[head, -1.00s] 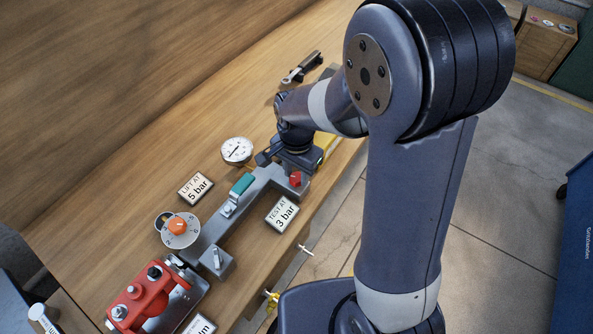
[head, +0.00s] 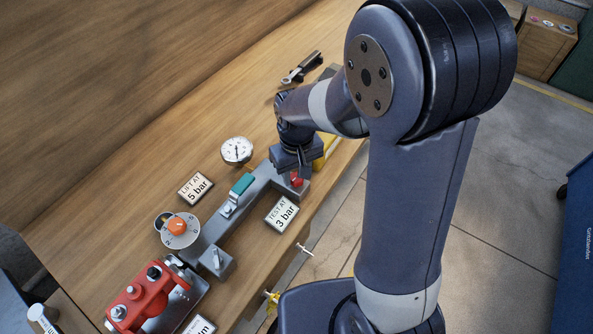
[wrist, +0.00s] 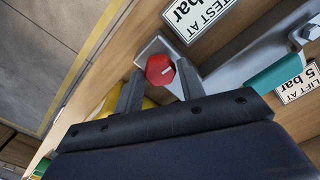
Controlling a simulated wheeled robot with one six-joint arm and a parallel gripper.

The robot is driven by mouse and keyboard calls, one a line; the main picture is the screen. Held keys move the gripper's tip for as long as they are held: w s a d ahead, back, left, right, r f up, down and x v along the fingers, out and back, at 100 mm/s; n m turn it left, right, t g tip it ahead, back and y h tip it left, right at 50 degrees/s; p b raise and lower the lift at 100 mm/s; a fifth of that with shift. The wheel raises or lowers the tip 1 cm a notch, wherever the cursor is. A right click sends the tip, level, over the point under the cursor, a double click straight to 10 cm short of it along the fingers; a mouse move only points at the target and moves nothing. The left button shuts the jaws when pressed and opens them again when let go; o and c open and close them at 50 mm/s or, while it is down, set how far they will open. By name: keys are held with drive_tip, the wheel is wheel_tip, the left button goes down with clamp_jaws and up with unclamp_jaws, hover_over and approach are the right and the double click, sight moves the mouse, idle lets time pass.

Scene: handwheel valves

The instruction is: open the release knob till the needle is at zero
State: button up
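The red release knob (head: 297,181) sits at the near right end of the grey manifold (head: 208,238). In the wrist view the knob (wrist: 160,70) shows a white mark on its face. My gripper (head: 300,170) is over that end of the manifold. In the wrist view my gripper (wrist: 159,72) is open, with a finger on either side of the knob. A gap shows at the left finger; the right finger overlaps the knob's edge, and contact cannot be told. The round white gauge (head: 237,150) stands behind the manifold; its needle looks nearly vertical, its numbers too small to read.
A teal handle (head: 242,184), an orange knob on a round dial (head: 180,230) and a red block (head: 145,297) lie to the left. A yellow thing (head: 325,150) is beside my gripper.

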drive_tip(key=o, duration=0.3)
wheel_tip(320, 180, up, 6)
drive_tip(key=p, duration=0.4)
drive_tip(key=shift+r+p, duration=0.1)
drive_tip(key=shift+p, duration=0.3)
wheel_tip(320, 180, up, 11)
drive_tip(key=b, duration=0.1)
idle(0.4)
drive_tip(key=shift+f, duration=0.2)
